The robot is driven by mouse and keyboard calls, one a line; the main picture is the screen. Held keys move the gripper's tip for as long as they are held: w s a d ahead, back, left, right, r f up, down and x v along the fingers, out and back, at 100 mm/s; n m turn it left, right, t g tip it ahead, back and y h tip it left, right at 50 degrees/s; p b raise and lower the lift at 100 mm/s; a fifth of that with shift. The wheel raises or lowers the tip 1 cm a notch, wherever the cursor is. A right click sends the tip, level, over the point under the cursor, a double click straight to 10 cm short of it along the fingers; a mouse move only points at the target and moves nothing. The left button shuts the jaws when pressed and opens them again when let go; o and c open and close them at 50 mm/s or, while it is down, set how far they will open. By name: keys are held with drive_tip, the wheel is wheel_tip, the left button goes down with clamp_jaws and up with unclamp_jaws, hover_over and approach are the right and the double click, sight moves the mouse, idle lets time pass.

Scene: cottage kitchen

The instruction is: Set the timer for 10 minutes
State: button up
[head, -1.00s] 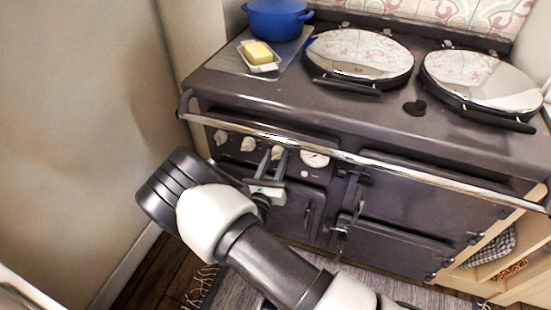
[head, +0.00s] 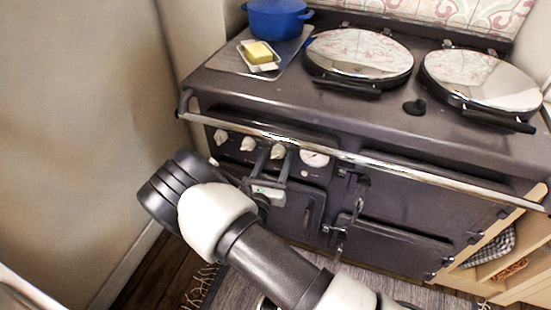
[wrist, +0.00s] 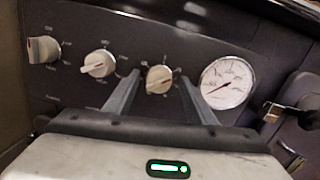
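Three cream knobs sit on the dark stove's front panel: a left knob (wrist: 44,50), a middle knob (wrist: 98,64) and a right knob (wrist: 159,79). They also show in the head view as the left (head: 221,137), middle (head: 248,144) and right (head: 278,151) knobs. Their small labels are too blurred to read, so I cannot tell which is the timer. My gripper (wrist: 160,84) is open, its fingers on either side of the right knob with a visible gap to each. The gripper also shows in the head view (head: 273,162).
A round white gauge (wrist: 226,82) with a red needle is right of the right knob. A chrome rail (head: 330,152) runs along the stove's front above the knobs. Door latches (head: 358,182) stick out further right. A wall (head: 85,130) stands at left.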

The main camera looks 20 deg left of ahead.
drive_tip(key=s+f+p, duration=0.1)
drive_tip(key=s+p, duration=0.1)
drive_tip(key=s, duration=1.5)
drive_tip(key=shift+s+f, duration=0.2)
drive_tip(key=shift+f, duration=0.05)
drive_tip(key=shift+a, duration=0.1)
